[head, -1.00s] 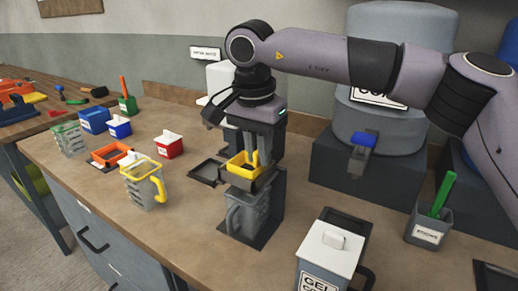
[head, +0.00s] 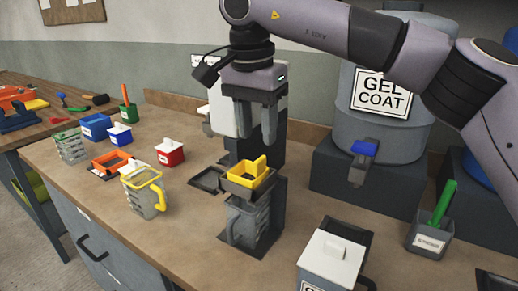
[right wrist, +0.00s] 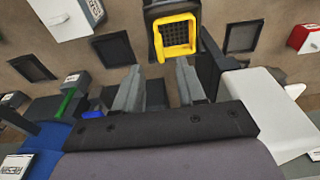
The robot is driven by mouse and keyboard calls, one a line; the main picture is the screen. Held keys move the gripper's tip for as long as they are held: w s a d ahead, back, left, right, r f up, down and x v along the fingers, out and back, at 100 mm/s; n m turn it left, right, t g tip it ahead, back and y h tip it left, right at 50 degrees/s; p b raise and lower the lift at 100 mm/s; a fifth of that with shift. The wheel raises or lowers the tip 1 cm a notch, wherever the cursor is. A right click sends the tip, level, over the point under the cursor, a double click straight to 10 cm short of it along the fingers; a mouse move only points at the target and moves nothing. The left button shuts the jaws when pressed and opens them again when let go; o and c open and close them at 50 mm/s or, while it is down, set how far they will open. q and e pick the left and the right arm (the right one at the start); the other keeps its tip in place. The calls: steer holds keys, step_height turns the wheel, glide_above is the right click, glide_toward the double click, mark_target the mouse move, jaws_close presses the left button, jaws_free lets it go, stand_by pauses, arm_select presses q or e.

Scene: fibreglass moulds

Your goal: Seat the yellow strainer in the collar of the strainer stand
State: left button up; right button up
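The yellow strainer (head: 246,174) sits in the dark collar (head: 249,186) at the top of the strainer stand (head: 271,215). It looks level, with its upright tab above the rim. The right wrist view shows the strainer (right wrist: 178,37) and its dark mesh inside the collar from above. A grey jug (head: 242,222) stands under the collar on the stand's base. My right gripper (head: 256,141) is open and empty above the strainer, apart from it. Its spread fingers also show in the right wrist view (right wrist: 157,88). My left gripper is not in view.
A jug with a yellow rim and handle (head: 145,192) stands left of the stand. A lidded white-and-grey container (head: 330,255) is at the front right. The gel coat drum (head: 385,95) with its blue tap (head: 364,149) stands behind. Small coloured boxes line the left side.

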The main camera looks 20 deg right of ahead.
steer(key=r, duration=0.5)
steer(key=shift+s+a, duration=0.2)
steer(key=shift+a, duration=0.05)
